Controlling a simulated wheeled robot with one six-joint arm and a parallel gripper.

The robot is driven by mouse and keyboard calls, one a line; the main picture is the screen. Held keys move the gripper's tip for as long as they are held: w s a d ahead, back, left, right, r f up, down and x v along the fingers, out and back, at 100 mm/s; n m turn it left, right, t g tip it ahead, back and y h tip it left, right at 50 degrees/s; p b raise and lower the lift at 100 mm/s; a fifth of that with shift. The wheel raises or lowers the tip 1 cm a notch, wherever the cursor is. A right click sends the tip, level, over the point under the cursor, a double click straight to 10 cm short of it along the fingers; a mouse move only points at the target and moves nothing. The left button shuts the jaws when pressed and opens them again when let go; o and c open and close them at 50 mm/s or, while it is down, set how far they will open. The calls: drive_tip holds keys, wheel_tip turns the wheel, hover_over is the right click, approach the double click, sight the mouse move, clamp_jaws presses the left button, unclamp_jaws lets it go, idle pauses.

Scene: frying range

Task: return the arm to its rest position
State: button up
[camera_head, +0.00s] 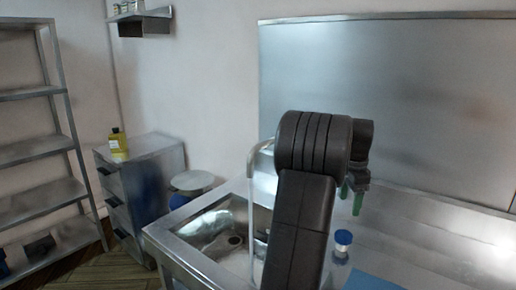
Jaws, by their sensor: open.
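My arm rises from the bottom centre of the head view, over the steel counter (418,228). Its dark links bend at the top, and the wrist hangs down on the right side. My gripper (350,203) points down with two green fingers apart and nothing visible between them. It appears above a small blue-topped container (343,238) in the picture, clear of it. My arm hides part of the sink and counter.
A sink (215,232) with a tall faucet (252,185) is left of my arm. A blue flat item (370,282) lies at the front. A steel backsplash (430,100) stands behind. A drawer cabinet (120,195) with a yellow bottle (118,145) and a shelf rack (35,150) stand left.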

sight(344, 235)
wheel_tip(344, 235, down, 12)
drive_tip(key=shift+f+m, duration=0.15)
drive_tip(key=shift+m, duration=0.15)
drive_tip(key=m+b, duration=0.2)
drive_tip(key=m, duration=0.2)
drive_tip(key=m+b, duration=0.2)
drive_tip(key=m, duration=0.1)
drive_tip(key=shift+m+b, duration=0.3)
drive_tip(key=shift+b, duration=0.05)
wheel_tip(344, 235, up, 14)
drive_tip(key=p, duration=0.1)
idle(0.4)
